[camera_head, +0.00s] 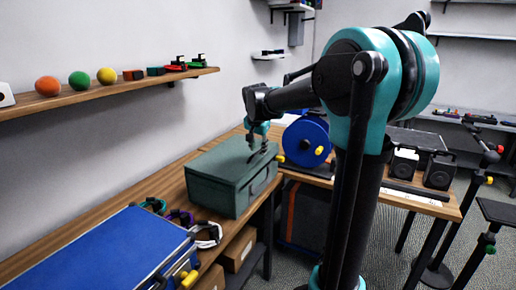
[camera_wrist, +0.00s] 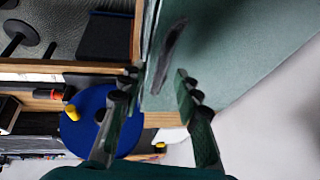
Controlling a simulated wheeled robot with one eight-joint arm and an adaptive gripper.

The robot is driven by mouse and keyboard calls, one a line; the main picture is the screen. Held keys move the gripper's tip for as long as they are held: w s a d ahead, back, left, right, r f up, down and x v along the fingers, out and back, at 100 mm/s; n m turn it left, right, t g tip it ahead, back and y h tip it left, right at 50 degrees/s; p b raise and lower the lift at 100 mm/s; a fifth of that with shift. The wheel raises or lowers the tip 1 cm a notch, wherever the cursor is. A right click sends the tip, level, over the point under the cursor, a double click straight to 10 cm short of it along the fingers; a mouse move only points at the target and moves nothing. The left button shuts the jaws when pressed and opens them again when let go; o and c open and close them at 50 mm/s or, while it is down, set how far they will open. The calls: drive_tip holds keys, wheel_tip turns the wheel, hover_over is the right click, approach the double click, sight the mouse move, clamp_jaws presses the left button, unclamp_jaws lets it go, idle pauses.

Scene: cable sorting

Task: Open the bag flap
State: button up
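The bag is a dark green, box-shaped case (camera_head: 215,196) standing on the wooden bench, its top flap (camera_head: 218,162) lying flat and shut. A dark handle shows on its side. My gripper (camera_head: 260,147) is at the bag's back right part, close to its top. In the wrist view the bag's green surface (camera_wrist: 235,45) fills the upper right, with a dark strip, perhaps the handle (camera_wrist: 170,52), on it. My gripper (camera_wrist: 157,88) is open there, its two fingers apart with nothing between them. I cannot tell whether a fingertip touches the bag.
A blue reel (camera_head: 306,142) stands behind the bag. A wall shelf (camera_head: 110,88) with coloured balls hangs at the left. Black speakers (camera_head: 403,163) stand at the right.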

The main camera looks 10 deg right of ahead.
drive_tip(key=shift+f, duration=0.1)
clamp_jaws()
idle(0.5)
